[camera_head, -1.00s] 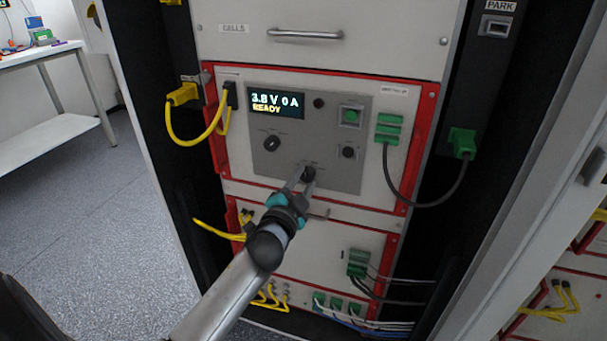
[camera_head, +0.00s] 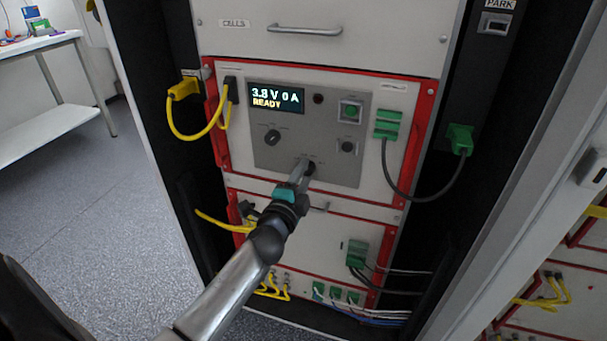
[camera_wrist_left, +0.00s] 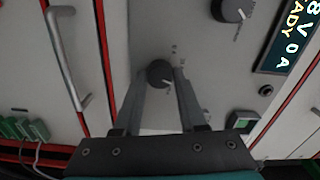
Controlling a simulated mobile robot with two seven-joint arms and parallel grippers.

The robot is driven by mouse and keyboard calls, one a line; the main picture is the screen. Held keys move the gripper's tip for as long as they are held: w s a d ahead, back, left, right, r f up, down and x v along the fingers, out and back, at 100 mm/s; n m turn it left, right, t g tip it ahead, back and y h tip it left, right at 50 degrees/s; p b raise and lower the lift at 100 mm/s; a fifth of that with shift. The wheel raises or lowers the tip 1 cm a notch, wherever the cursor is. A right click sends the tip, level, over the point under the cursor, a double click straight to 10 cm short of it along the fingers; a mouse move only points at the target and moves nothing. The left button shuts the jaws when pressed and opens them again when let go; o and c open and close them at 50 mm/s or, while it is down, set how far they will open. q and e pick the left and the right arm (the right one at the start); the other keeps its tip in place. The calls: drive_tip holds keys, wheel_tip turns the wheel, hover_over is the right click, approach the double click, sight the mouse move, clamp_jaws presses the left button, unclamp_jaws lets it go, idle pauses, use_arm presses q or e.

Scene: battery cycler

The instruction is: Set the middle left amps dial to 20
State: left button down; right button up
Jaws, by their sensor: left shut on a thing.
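My left gripper (camera_head: 305,170) reaches up from below to the grey control panel (camera_head: 340,110) of the middle unit. Its fingers are shut on a black dial (camera_wrist_left: 158,74) at the panel's lower middle. In the left wrist view one finger lies on each side of the dial, and a light pointer mark shows on its face. In the head view the gripper mostly hides this dial. The display (camera_head: 276,97) reads 3.8 V 0 A and READY. Another black dial (camera_head: 272,136) sits at the panel's left. My right gripper is not seen.
A green button (camera_head: 350,110) and a small black knob (camera_head: 347,147) are on the panel's right. A yellow cable (camera_head: 198,138) loops at the left, and a dark cable (camera_head: 423,200) hangs at the right from green connectors. A drawer handle (camera_head: 304,30) is above.

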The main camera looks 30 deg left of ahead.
use_arm(q)
drive_tip(key=shift+c, duration=2.3)
unclamp_jaws()
drive_tip(key=shift+s+d, duration=0.1)
drive_tip(key=shift+s, duration=0.1)
drive_tip(key=p+v, duration=0.1)
drive_tip(key=v, duration=1.3)
drive_tip(key=shift+s, duration=0.4)
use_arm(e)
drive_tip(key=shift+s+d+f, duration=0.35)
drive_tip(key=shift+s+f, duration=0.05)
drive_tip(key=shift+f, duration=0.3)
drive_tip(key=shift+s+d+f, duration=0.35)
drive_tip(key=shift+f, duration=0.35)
